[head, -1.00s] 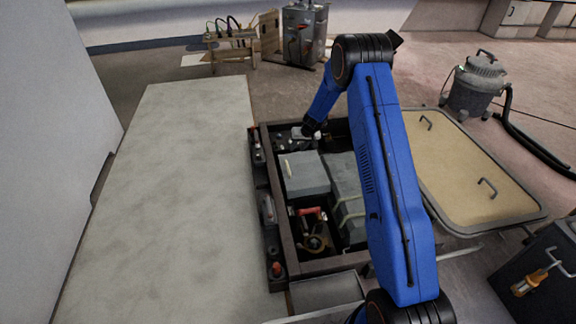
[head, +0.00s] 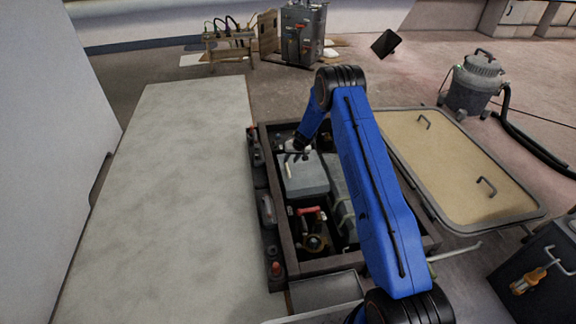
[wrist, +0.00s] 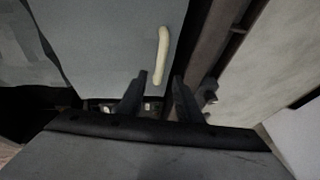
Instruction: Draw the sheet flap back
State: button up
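A grey sheet flap (head: 305,178) lies flat over a box-like shape inside the dark-framed floor opening (head: 320,264). In the wrist view the grey flap (wrist: 105,45) fills the upper middle and carries a pale, slightly bent pull (wrist: 162,56). My gripper (head: 297,148) is over the flap's far edge in the head view. The pull is just beyond the fingertips, roughly in line with the gap. I cannot tell the fingers' height above the flap.
A pale long panel (head: 170,180) runs along the left of the opening. A beige hatch lid (head: 455,165) with two handles lies on the right. Inside the opening is red-handled hardware (head: 310,212). A grey vacuum (head: 475,85) stands back right.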

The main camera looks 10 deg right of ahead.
aim_at(287, 166)
jog(key=shift+x, duration=3.3)
jog(key=shift+c, duration=0.5)
jog(key=shift+d, duration=0.1)
grip_shut()
